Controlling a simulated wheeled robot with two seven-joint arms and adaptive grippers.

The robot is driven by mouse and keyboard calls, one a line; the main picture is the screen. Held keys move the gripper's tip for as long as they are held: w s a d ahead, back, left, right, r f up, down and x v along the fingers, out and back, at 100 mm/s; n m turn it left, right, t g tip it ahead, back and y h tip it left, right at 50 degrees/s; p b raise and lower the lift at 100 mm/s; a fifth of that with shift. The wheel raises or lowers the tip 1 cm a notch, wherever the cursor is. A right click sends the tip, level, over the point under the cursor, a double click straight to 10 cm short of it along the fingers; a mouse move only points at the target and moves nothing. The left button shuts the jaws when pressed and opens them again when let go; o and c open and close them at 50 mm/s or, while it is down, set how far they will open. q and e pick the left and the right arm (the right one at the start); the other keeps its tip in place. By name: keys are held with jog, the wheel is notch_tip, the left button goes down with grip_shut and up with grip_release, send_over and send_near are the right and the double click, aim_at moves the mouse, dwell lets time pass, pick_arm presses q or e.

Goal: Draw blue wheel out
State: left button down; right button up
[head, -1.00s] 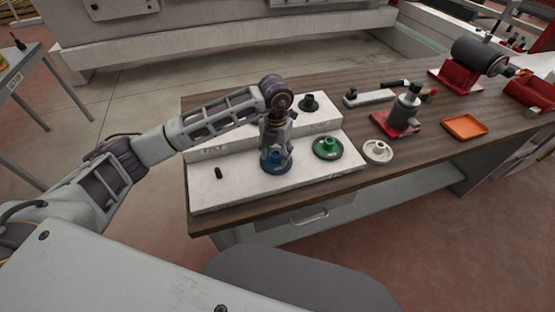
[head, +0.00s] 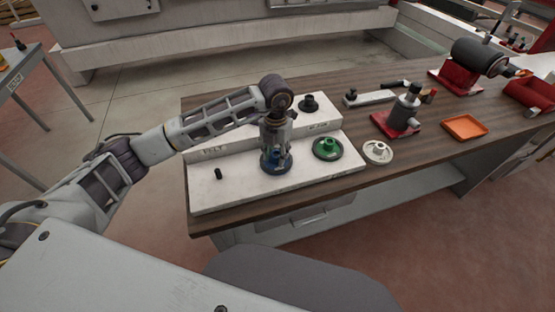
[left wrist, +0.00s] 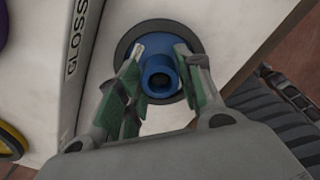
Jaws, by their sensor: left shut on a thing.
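The blue wheel (head: 277,165) is on the front step of the white stepped board (head: 232,194), left of the green wheel. My left gripper (head: 276,150) comes down on it from above and is shut on its raised blue hub. In the left wrist view the blue hub (left wrist: 160,72) sits between the two green-padded fingers of the left gripper (left wrist: 158,80), and its dark round flange shows around it. Whether the wheel is lifted off the board I cannot tell. My right gripper is not in view.
A green wheel (head: 327,148) stands close to the right on the board, and a cream wheel (head: 377,152) lies on the wooden bench. A black peg (head: 218,174) stands to the left. A black knob (head: 309,103) is on the rear step. An orange tray (head: 465,127) lies farther right.

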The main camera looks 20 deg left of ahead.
pick_arm(q)
jog(key=shift+r+p, duration=0.3)
jog(key=shift+r, duration=0.5)
dwell(0.6)
jog(key=shift+r+p, duration=1.3)
jog(key=shift+r, duration=1.3)
jog(key=shift+r, duration=0.1)
jog(key=shift+r+p, duration=0.9)
jog(key=shift+r, duration=1.05)
